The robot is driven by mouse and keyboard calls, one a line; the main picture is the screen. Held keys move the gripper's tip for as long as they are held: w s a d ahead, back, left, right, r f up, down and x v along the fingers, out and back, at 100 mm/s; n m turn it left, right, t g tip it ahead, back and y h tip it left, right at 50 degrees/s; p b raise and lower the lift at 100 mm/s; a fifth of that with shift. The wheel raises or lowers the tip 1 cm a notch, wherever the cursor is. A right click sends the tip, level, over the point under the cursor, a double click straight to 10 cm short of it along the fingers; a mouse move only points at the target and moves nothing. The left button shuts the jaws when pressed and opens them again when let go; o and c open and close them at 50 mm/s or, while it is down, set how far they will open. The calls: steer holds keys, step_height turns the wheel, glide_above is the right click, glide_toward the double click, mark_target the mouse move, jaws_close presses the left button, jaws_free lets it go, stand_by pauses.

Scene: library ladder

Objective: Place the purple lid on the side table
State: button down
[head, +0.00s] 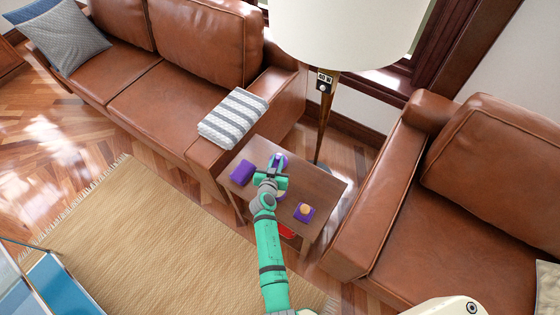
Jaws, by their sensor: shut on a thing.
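The side table (322,190) is a small brown wooden table between the sofa and the armchair. My gripper (276,163) is over the back part of its top, shut on a small purple thing (282,157), which looks like the purple lid. The jaws hide most of it, and I cannot tell whether it touches the tabletop. My green arm hides the middle of the table.
A purple block (243,172) lies at the table's left. A purple square with a round orange thing (304,211) is at the front right. A floor lamp (327,110) stands behind. A striped folded blanket (233,118) lies on the sofa arm (208,157). The armchair (400,190) is to the right.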

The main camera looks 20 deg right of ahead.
steer(key=shift+w+f, duration=0.1)
steer(key=shift+f, duration=0.15)
steer(key=shift+d+f, duration=0.1)
steer(key=c, duration=1.6)
jaws_free()
